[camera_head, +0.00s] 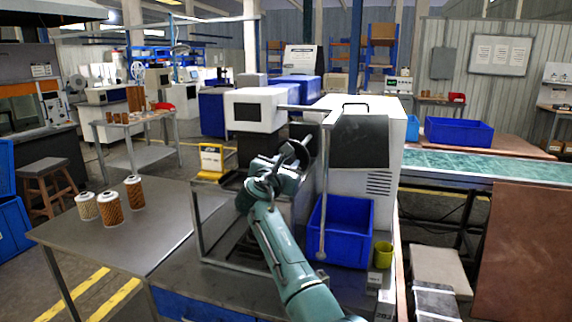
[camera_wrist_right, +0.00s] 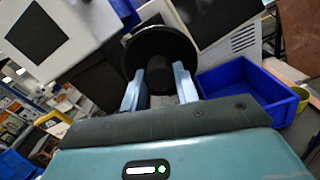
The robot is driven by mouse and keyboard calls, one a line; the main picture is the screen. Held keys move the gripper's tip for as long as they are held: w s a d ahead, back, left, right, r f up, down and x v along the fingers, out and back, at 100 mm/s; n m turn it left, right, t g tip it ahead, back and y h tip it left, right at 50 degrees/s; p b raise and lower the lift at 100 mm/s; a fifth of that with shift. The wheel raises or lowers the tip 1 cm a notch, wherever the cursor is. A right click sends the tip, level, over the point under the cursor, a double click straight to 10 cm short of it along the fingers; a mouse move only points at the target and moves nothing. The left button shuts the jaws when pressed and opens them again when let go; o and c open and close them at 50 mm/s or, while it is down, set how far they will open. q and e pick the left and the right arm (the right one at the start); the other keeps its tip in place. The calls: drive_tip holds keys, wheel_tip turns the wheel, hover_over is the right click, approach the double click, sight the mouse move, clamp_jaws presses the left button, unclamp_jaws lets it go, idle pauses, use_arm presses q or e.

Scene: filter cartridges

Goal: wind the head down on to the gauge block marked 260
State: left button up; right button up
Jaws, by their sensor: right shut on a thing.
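My right gripper (camera_head: 268,178) is at the machine in the middle of the head view. In the right wrist view its two fingers (camera_wrist_right: 158,78) are shut on the dark knob (camera_wrist_right: 160,72) of a round black handwheel (camera_wrist_right: 160,40). The white head with a dark window (camera_head: 255,110) stands behind my gripper. My arm and gripper hide much of the space under it, and I cannot see a block there. Small grey blocks with pale labels (camera_head: 380,281) lie at the bench's front right. I cannot read 260 on any. My left gripper is not in view.
A blue bin (camera_head: 345,232) and a yellow-green cup (camera_head: 383,254) stand right of my arm. A metal frame (camera_head: 325,190) rises beside the bin. Several filter cartridges (camera_head: 110,208) stand on the left of the bench (camera_head: 150,240), with clear surface around them. A green conveyor (camera_head: 490,165) runs at right.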

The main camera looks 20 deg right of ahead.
drive_tip(key=c, duration=0.4)
drive_tip(key=shift+o, duration=0.2)
